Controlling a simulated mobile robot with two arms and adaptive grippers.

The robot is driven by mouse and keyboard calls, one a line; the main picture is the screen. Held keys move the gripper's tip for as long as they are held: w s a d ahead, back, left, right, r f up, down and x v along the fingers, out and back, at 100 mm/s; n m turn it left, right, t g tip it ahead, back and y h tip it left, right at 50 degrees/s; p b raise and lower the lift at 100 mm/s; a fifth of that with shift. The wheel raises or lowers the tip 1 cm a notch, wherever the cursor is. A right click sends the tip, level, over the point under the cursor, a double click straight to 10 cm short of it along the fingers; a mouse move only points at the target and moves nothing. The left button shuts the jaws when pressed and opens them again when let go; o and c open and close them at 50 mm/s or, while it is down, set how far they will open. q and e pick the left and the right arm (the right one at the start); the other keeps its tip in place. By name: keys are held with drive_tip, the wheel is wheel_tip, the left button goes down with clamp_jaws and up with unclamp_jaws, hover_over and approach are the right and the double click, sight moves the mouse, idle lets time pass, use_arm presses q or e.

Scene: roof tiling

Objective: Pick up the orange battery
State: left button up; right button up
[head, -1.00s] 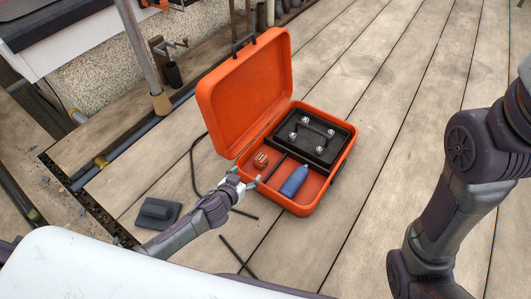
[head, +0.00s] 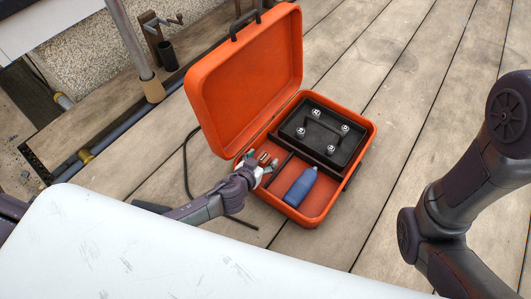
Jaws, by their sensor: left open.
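The small orange battery (head: 264,156) lies in the left compartment of the open orange case (head: 329,205), near the hinge side. My left gripper (head: 262,162) is open at the case's near left edge. Its fingertips are beside the battery and partly hide it. I cannot tell whether they touch it. My right arm shows at the right, but its gripper is out of view.
A black tray (head: 322,132) with several metal knobs fills the case's back right. The raised lid (head: 245,80) stands behind my gripper. Plank floor is clear to the right.

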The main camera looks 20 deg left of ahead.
use_arm(q)
drive_tip(key=shift+w, duration=0.1)
clamp_jaws()
idle(0.4)
drive_tip(key=shift+r, duration=0.1)
